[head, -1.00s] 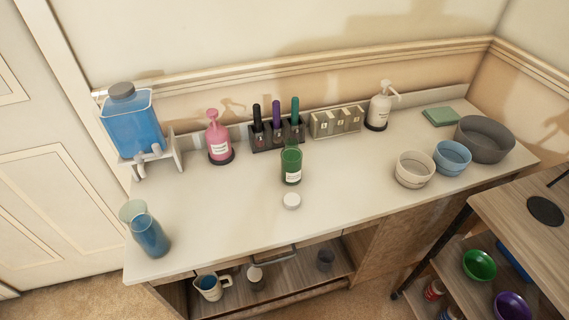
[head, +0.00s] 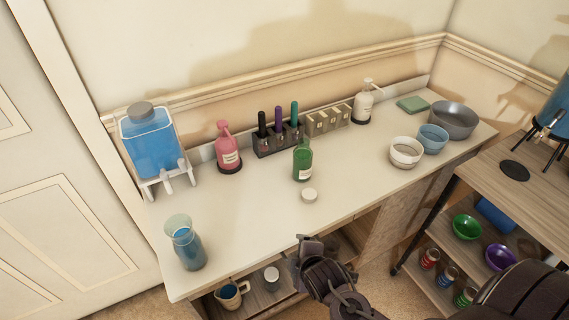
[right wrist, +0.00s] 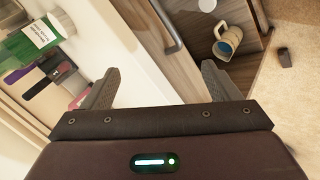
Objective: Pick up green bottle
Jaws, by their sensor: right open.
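The green bottle (head: 303,161) stands upright near the middle of the white counter, with a pale label on its front. It also shows in the right wrist view (right wrist: 35,42) at the upper left, lying sideways in that picture. A white round cap (head: 309,195) lies on the counter in front of it. My right gripper (head: 308,243) is at the counter's front edge, below and apart from the bottle. In the right wrist view its two fingers (right wrist: 163,85) are spread with nothing between them. My left gripper is not in view.
Bowls (head: 406,152) sit at the right. A blue-filled carafe (head: 187,248) stands front left. The counter around the cap is clear.

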